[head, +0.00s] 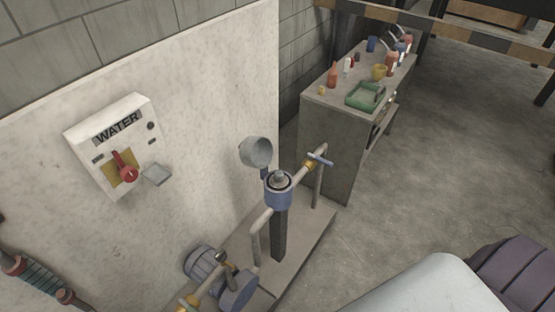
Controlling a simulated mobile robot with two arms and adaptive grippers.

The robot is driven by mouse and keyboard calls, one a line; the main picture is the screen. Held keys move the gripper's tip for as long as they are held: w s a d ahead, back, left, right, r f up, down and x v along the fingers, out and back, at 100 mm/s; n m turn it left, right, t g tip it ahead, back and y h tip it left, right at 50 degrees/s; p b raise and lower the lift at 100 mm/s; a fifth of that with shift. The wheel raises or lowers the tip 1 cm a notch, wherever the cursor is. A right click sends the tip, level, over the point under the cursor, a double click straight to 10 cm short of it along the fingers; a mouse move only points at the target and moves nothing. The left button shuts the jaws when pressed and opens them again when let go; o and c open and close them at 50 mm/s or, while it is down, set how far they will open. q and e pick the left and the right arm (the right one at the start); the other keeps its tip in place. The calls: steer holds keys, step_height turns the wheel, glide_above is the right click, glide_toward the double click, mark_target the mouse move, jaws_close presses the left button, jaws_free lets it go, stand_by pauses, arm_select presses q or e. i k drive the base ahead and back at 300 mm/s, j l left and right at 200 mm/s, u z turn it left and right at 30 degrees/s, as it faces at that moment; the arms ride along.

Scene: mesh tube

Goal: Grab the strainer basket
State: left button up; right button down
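A blue cylindrical strainer housing (278,197) stands upright on a dark post in the middle of the head view, joined to pipes on both sides. A small grey rounded piece (279,178) sits in its dark top opening. It may be the top of the strainer basket, but it is too small to tell. The rest of what is inside the housing is hidden. Neither of my grippers is in view.
A round grey gauge or lamp (256,152) stands just behind the housing. A blue pump (238,291) and a pipe valve handle (320,158) flank it. A white WATER box (115,145) with a red lever hangs on the wall. A workbench (325,145) holds a green tray (366,96) and bottles.

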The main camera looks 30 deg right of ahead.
mark_target(278, 182)
steer(key=z, duration=0.85)
